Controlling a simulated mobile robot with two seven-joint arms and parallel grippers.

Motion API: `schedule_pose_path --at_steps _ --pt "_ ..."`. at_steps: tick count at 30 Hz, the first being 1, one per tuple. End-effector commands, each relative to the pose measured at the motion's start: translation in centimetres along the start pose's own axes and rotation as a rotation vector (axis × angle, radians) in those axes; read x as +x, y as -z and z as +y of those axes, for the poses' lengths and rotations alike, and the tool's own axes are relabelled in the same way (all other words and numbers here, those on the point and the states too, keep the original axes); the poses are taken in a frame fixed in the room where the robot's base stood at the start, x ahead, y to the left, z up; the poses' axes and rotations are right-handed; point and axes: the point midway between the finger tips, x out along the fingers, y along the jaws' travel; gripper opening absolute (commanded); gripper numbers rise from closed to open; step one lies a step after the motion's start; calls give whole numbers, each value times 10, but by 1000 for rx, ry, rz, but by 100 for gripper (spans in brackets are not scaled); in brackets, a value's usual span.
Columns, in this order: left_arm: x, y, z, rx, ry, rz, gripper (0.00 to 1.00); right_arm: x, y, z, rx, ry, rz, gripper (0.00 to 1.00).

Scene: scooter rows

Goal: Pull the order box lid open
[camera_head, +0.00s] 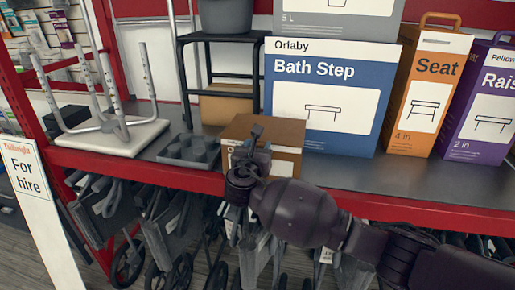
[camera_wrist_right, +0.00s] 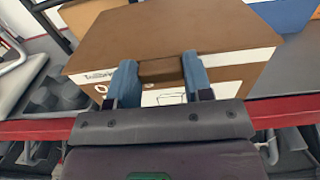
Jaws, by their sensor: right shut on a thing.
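The order box (camera_head: 285,136) is a small brown carton with a white printed band, standing on the shelf in the middle of the head view. It fills the upper middle of the right wrist view (camera_wrist_right: 185,35), its brown lid lying flat and looking closed. My right gripper (camera_head: 255,143) is at the box's front. In the wrist view the blue fingers of my right gripper (camera_wrist_right: 160,75) are on both sides of a small brown tab (camera_wrist_right: 161,70) at the lid's front edge, shut on it. My arm hides part of the box front. My left gripper is not in view.
A blue Bath Step box (camera_head: 330,105) stands right behind the order box, with orange (camera_head: 420,95) and purple (camera_head: 485,110) boxes to its right. A grey tray (camera_head: 188,152) is close on the left. The red shelf edge (camera_head: 150,175) runs along the front.

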Motion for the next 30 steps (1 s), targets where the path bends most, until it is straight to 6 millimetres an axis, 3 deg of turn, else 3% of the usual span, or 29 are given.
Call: schedule_pose_path --at_steps 11,24,30 --pt "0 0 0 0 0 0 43 0 -15 0 3 -1 66 3" --pt "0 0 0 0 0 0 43 13 -77 1 3 -1 373 3" --pt "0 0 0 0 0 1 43 24 -100 0 0 0 369 4"
